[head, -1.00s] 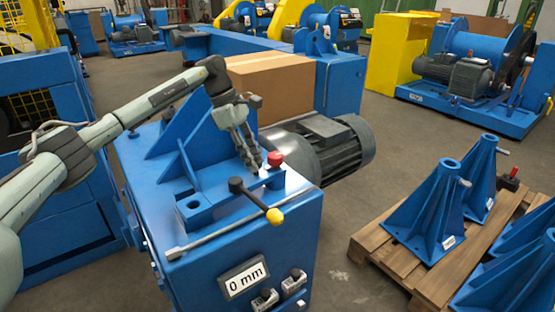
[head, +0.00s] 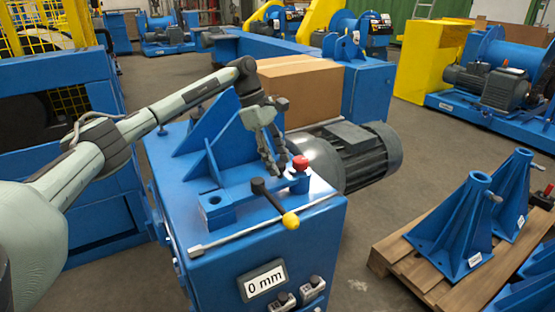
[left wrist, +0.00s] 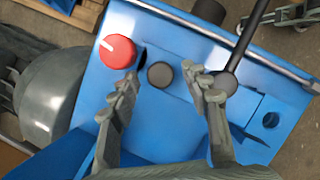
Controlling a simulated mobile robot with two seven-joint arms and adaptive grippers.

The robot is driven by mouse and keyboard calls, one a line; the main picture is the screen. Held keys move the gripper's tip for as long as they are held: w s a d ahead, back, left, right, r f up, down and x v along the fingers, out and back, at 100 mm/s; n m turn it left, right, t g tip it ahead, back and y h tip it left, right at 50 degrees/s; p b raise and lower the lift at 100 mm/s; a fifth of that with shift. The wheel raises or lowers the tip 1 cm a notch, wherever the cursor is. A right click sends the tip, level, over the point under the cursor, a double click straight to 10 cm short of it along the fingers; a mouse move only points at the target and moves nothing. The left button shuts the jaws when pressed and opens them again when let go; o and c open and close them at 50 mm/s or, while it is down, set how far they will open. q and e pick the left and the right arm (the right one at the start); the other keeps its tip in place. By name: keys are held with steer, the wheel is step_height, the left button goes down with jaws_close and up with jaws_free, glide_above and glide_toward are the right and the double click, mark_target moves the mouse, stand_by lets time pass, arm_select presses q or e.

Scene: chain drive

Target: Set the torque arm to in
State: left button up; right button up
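A blue drive housing (head: 230,260) carries a label reading "0 mm" (head: 265,280). On its top are a red knob (head: 300,163) and a lever (head: 272,202) with a black end and a yellow ball end. I cannot tell which part is the torque arm. My left gripper (head: 274,170) is low over the top, just left of the red knob. In the left wrist view its fingers (left wrist: 160,88) are apart, on either side of a round grey pin (left wrist: 160,75); contact is unclear. The red knob (left wrist: 117,52) and black lever (left wrist: 238,55) lie outside the fingers.
An upright blue bracket (head: 208,130) stands on the housing beside my left arm. A grey motor (head: 355,155) and cardboard box (head: 300,90) are behind. A wooden pallet (head: 410,270) with blue stands is at right. Open floor lies between housing and pallet.

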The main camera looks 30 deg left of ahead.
arm_select(q)
steer(key=v, duration=1.2)
stand_by(0.4)
